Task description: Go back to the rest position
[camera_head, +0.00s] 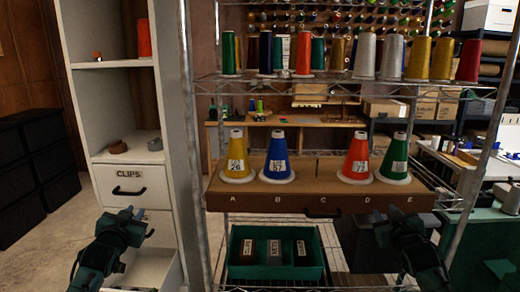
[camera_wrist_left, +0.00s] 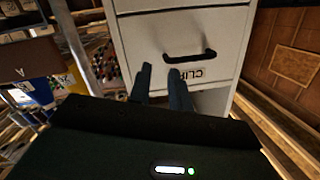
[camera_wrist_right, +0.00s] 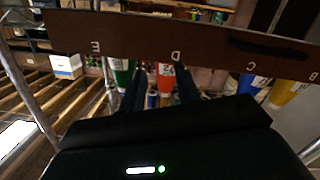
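My left gripper (camera_head: 140,222) is at the lower left in the head view, in front of the white cabinet. It is open and empty; its two fingers show apart in the left wrist view (camera_wrist_left: 160,70), towards the CLIPS drawer. My right gripper (camera_head: 398,228) is at the lower right, in front of the shelf board. It is open and empty; in the right wrist view (camera_wrist_right: 160,68) its fingers are apart below the letter D. Neither gripper touches anything that I can see.
The lettered board (camera_head: 310,198) bears yellow (camera_head: 237,160), blue (camera_head: 277,158), red (camera_head: 357,160) and green (camera_head: 395,160) thread cones; its middle spot C is bare. A green bin (camera_head: 238,270) stands below. The CLIPS drawer (camera_head: 133,188) is shut. Wire rack posts (camera_head: 188,120) stand between.

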